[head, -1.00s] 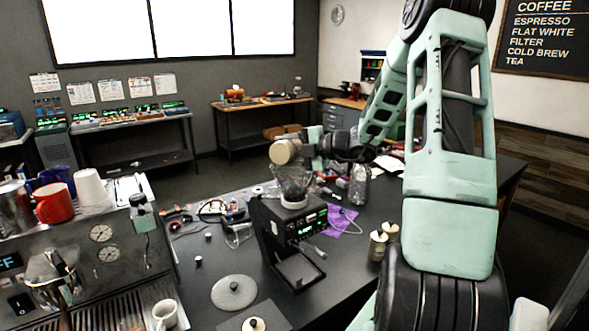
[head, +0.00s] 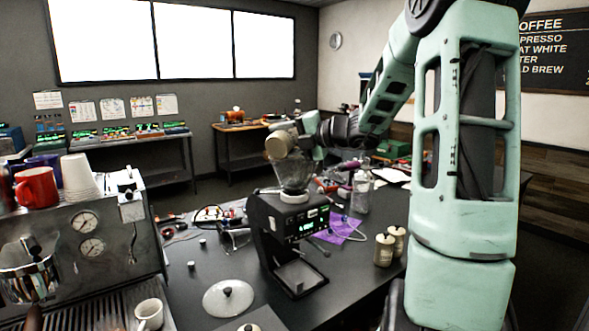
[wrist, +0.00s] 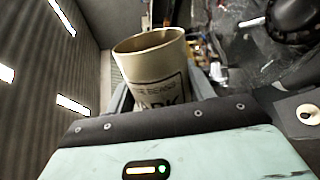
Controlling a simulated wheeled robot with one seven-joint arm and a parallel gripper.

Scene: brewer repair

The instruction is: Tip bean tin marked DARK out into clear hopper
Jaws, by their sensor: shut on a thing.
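The cream bean tin (head: 278,145) is in my gripper (head: 296,138), above the clear hopper, and tilts with its mouth toward the left. In the wrist view the tin (wrist: 160,80) shows an open rim and a label ending in "ARK"; the gripper's fingers are shut around it. I cannot see whether beans are inside or falling. The clear hopper (head: 292,174) sits on top of the black grinder (head: 285,235), directly under the tin. The hopper looks greyish, and its contents are too small to tell.
A round lid (head: 229,298) lies on the dark table in front of the grinder. Two cream tins (head: 384,250) stand to its right, a clear bottle (head: 361,192) behind. The espresso machine (head: 85,245) with cups fills the left. Tools and cables lie behind the grinder.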

